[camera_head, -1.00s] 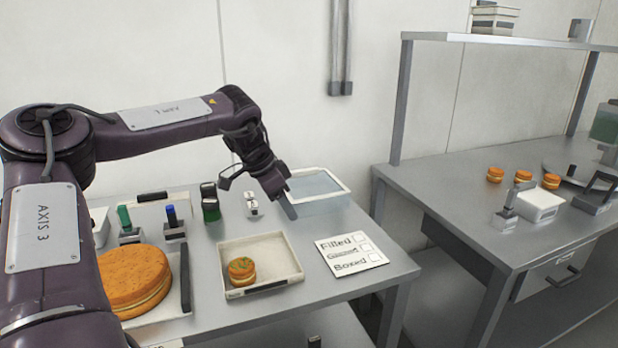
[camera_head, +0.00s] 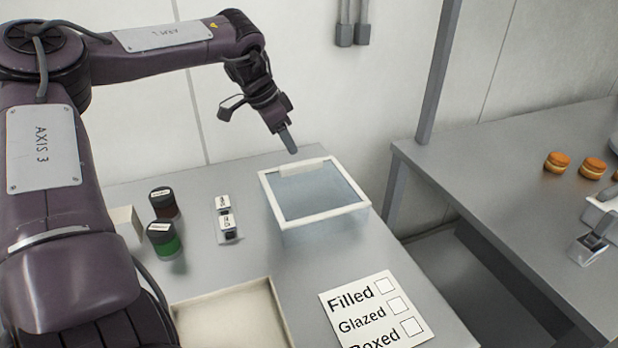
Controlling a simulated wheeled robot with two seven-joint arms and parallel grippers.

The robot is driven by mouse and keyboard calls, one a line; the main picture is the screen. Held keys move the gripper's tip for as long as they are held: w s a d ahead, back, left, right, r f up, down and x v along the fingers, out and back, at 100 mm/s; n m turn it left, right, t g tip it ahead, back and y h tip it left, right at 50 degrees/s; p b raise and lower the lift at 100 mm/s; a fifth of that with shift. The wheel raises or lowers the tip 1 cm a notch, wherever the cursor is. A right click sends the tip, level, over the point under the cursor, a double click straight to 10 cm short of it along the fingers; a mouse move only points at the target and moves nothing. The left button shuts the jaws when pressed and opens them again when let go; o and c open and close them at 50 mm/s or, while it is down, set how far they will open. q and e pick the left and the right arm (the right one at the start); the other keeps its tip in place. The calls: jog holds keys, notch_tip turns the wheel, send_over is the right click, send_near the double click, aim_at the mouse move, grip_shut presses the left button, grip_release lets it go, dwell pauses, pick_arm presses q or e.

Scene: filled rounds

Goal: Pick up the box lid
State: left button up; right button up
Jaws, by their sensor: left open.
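The box lid (camera_head: 335,211) is a white frame around a clear pane, with a pale raised bar along its far edge. It lies on top of a clear box (camera_head: 330,229) at the back right of the near table. My left gripper (camera_head: 260,131) hangs in the air behind and to the left of the lid, apart from it. Its fingers are spread and empty, with one dark fingertip near the lid's far left corner in the picture. My right gripper is out of view.
A checklist card (camera_head: 362,308) and a cream tray (camera_head: 230,318) lie at the front. Two dark-lidded jars (camera_head: 164,239) and small labelled blocks (camera_head: 226,217) stand left of the box. A second table (camera_head: 480,150) with filled rounds (camera_head: 557,162) is at the right, across a gap.

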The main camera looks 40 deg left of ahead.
aim_at(300, 163)
pick_arm(q)
jog(key=shift+d+f, duration=0.5)
jog(key=shift+f, duration=0.25)
jog(key=p+x, duration=0.1)
jog(key=x, duration=0.3)
jog(key=shift+w+d+f, duration=0.2)
jog(key=shift+f, duration=0.1)
jog(key=shift+w+f, duration=0.1)
jog(key=shift+f, duration=0.15)
jog(key=shift+d, duration=0.1)
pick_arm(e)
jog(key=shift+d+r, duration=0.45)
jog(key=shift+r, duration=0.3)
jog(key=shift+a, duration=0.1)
pick_arm(q)
jog(key=c, duration=0.5)
grip_shut()
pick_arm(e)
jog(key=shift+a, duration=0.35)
